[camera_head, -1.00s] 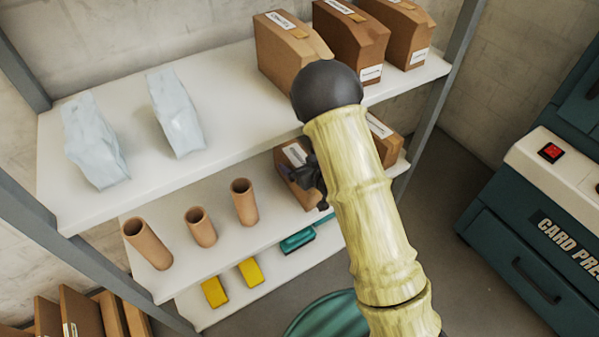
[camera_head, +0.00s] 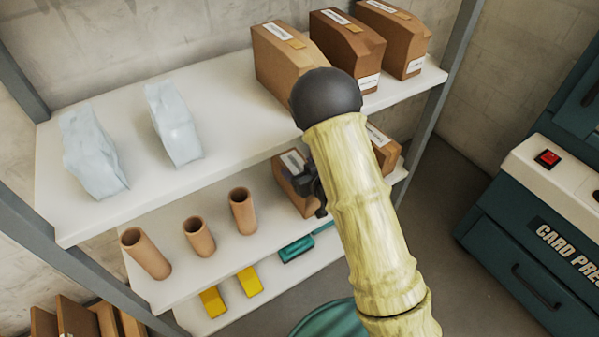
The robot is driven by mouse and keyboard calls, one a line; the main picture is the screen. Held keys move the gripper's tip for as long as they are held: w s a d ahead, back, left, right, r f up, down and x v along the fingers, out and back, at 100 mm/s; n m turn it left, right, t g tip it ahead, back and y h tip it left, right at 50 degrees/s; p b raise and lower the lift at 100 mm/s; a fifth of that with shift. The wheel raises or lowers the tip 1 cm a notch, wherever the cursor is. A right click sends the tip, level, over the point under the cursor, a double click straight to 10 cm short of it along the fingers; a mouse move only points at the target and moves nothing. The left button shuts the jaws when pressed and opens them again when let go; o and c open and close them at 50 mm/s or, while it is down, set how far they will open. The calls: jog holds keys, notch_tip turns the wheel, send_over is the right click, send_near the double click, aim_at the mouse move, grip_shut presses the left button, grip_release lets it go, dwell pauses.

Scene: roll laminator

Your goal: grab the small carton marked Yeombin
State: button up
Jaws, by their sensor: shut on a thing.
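A brown carton (camera_head: 284,185) with a white label stands on the middle shelf, partly behind my arm. My gripper (camera_head: 316,193) is dark and at the carton's right side, shut on it as far as I can see. My arm hides part of the gripper, and the fingertips are not clear. A second brown carton (camera_head: 384,152) with a white label stands to the right on the same shelf, half hidden by my arm. The labels are too small to read, so I cannot tell which carton is marked Yeombin.
Larger brown packages (camera_head: 347,48) and pale bags (camera_head: 92,155) stand on the top shelf (camera_head: 225,135), above my gripper. Cardboard tubes (camera_head: 200,238) stand left on the middle shelf. Yellow (camera_head: 250,281) and teal (camera_head: 297,250) items lie below. A dark green machine (camera_head: 525,270) stands right.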

notch_tip(320, 180, up, 10)
jog(key=p, duration=0.3)
jog(key=shift+f, duration=0.2)
jog(key=shift+w+d, duration=0.1)
